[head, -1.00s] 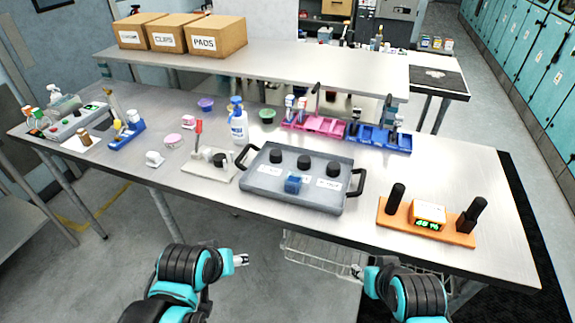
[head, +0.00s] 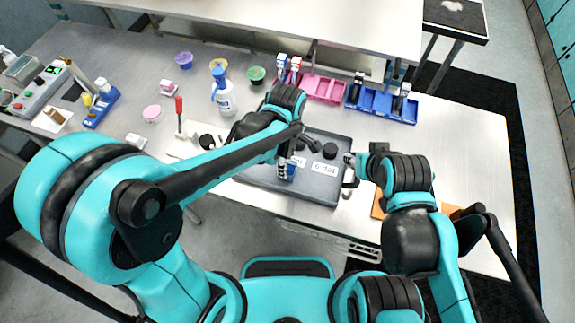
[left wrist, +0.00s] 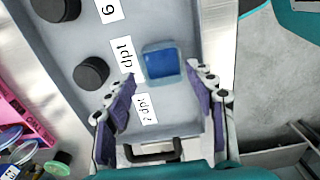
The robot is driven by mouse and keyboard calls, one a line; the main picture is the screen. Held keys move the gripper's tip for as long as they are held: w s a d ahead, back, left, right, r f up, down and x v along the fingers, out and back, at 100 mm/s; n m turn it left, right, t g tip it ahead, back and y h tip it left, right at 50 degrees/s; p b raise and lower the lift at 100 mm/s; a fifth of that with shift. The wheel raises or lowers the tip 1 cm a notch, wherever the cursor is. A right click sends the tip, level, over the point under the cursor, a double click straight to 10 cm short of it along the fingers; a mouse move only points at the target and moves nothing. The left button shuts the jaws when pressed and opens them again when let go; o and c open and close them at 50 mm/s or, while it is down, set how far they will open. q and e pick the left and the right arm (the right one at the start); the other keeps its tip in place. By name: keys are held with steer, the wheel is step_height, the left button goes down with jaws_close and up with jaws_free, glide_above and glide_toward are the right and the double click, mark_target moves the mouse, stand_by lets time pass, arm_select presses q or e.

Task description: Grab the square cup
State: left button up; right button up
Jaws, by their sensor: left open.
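The square cup, a small translucent blue square vessel, stands on the grey tray (head: 262,188). In the left wrist view the cup (left wrist: 163,63) sits just ahead of my left gripper (left wrist: 164,80), whose two fingers are spread apart. The cup lies between the lines of the fingertips, and nothing is gripped. In the head view my left gripper (head: 285,167) is over the tray at the cup, mostly hiding it. My right gripper (head: 349,160) is by the tray's right edge and handle; its fingers are too small to read.
Black round knobs (left wrist: 91,72) and white labels (left wrist: 124,53) are on the tray near the cup. A white spray bottle (head: 223,97), a pink rack (head: 322,88) and a blue rack (head: 382,104) stand behind. An orange base (head: 379,207) is partly hidden by my right arm.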

mark_target(288, 170)
arm_select(q)
step_height(288, 170, down, 5)
steer(key=shift+s+d+f+b, duration=0.1)
steer(key=shift+s+d+b, duration=0.05)
steer(key=shift+b, duration=0.7)
steer(key=c, duration=0.8)
steer(key=shift+r, duration=0.2)
